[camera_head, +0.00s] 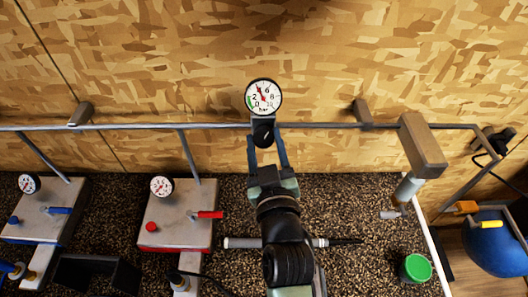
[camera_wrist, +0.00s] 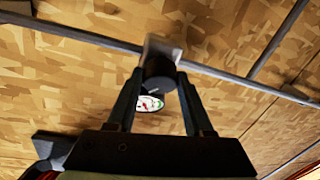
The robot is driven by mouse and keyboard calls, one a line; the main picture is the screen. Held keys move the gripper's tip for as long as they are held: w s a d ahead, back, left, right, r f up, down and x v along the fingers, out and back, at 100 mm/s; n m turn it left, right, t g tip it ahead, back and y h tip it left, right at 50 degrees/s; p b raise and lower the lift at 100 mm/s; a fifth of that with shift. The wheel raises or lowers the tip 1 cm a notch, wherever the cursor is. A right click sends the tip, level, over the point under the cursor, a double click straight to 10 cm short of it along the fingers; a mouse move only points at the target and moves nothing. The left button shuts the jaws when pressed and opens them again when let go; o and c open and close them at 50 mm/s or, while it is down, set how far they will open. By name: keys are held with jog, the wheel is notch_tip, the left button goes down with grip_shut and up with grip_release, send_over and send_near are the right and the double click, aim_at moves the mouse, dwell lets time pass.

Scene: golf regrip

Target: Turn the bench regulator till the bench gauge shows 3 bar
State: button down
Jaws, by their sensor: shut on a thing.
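The bench gauge (camera_head: 263,97) is a round white dial with a black rim on the wall pipe in the head view. Its red needle points up and left, between the 2 and the 6; the exact value is too small to read. The bench regulator (camera_head: 263,131) is a dark knob just below the gauge. My gripper (camera_head: 267,146) reaches up to it, its two fingers shut on the knob's sides. The wrist view shows the dark knob (camera_wrist: 158,68) between the fingertips (camera_wrist: 158,84), with the gauge (camera_wrist: 150,103) partly hidden behind a finger.
Two grey units with small gauges stand at left, one with a red lever (camera_head: 208,215), one with a blue lever (camera_head: 60,210). A golf club shaft (camera_head: 242,243) lies behind my arm. A green-lidded pot (camera_head: 416,268) stands at right. The pipe (camera_head: 330,125) runs along the wall.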

jog(key=shift+f+n+y, duration=0.15)
jog(key=shift+n+y, duration=0.35)
jog(key=shift+n, duration=0.4)
jog(key=shift+c, duration=1.4)
grip_release()
jog(key=s+d+b, duration=0.2)
jog(key=s+b, duration=0.2)
jog(key=s, duration=0.8)
jog(key=shift+s+d+r+b, duration=0.25)
jog(key=shift+s+r+b, duration=0.1)
jog(key=shift+s+b, duration=0.05)
